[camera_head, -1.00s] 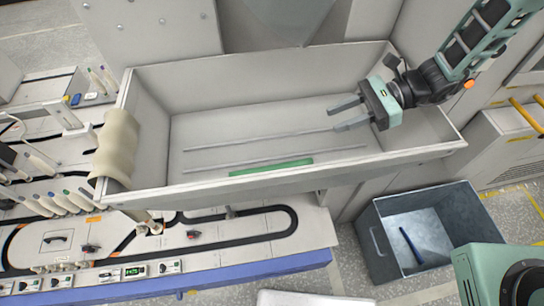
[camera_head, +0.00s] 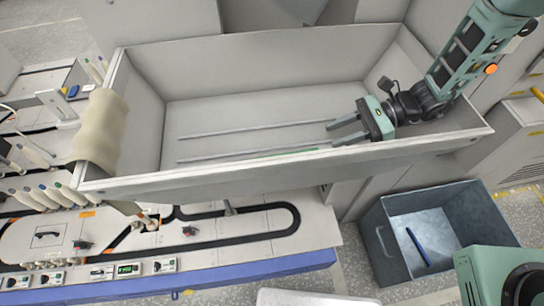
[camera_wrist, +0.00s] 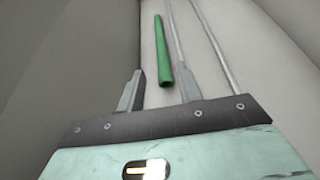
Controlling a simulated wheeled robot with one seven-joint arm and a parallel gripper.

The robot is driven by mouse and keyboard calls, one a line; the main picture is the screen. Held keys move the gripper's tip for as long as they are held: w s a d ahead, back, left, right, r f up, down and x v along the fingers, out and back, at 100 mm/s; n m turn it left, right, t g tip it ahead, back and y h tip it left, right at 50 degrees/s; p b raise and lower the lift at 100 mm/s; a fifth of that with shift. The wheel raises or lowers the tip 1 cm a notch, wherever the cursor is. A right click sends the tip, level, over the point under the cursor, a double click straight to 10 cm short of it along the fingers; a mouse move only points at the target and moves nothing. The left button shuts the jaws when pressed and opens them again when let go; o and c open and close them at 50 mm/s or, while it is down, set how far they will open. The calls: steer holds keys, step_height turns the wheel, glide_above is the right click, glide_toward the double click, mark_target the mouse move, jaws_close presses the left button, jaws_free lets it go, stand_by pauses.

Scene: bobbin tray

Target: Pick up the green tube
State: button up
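The green tube (camera_wrist: 162,48) lies on the floor of the long light-grey tray (camera_head: 300,165), along its front wall. In the head view only a thin strip of the tube (camera_head: 290,151) shows above the front wall; the rest is hidden. My gripper (camera_head: 331,134) is inside the right part of the tray, open and empty, its fingers pointing left. In the wrist view the tube's near end appears between the two open fingers of my gripper (camera_wrist: 160,71). I cannot tell how high the fingers are above the tube.
Two thin grey rails (camera_head: 250,129) run along the tray floor. The tray's front wall is close to my gripper. A grey crate (camera_head: 385,250) with a blue tube (camera_head: 417,246) stands on the floor at right. A bobbin machine (camera_head: 240,250) is in front of the tray.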

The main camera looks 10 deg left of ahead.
step_height(320, 180, down, 4)
steer(key=shift+r+p, duration=0.1)
steer(key=shift+p, duration=0.3)
steer(key=shift+p+x, duration=0.4)
steer(key=shift+x, duration=0.55)
steer(key=p+x, duration=0.2)
steer(key=x, duration=0.3)
steer(key=shift+a, duration=0.25)
steer(key=shift+c, duration=0.2)
steer(key=c, duration=0.7)
